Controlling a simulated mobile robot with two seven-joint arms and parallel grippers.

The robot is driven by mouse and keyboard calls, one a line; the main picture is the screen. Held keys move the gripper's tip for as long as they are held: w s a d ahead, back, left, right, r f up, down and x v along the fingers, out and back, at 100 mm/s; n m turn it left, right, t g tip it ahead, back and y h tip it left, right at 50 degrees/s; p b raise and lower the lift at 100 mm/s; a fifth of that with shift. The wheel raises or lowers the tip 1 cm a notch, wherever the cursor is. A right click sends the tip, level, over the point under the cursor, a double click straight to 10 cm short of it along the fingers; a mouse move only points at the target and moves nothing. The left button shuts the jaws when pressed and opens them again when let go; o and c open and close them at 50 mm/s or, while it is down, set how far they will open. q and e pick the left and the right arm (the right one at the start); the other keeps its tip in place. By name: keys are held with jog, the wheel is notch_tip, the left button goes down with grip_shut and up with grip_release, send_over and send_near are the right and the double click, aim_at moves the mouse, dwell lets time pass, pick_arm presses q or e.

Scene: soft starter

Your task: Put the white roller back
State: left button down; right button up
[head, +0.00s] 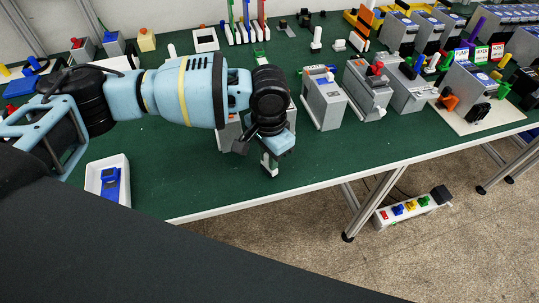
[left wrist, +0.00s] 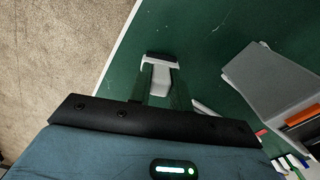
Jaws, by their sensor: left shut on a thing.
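My right gripper is not in view.
Grey device boxes (head: 325,103) stand right of the gripper. A white tray with a blue item (head: 110,186) sits at the table's front left. Small white pieces (head: 316,40) stand farther back. The green surface between tray and gripper is clear. A power strip (head: 405,211) lies on the floor.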

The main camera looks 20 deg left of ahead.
pick_arm(q)
jog(key=shift+f, duration=0.25)
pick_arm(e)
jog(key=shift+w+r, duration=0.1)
pick_arm(q)
jog(key=c, duration=1.3)
grip_release()
jog(key=shift+r, duration=0.4)
notch_tip(320, 180, up, 10)
jog(key=shift+r+p, duration=0.1)
jog(key=shift+p, duration=0.45)
jog(key=shift+r, duration=0.65)
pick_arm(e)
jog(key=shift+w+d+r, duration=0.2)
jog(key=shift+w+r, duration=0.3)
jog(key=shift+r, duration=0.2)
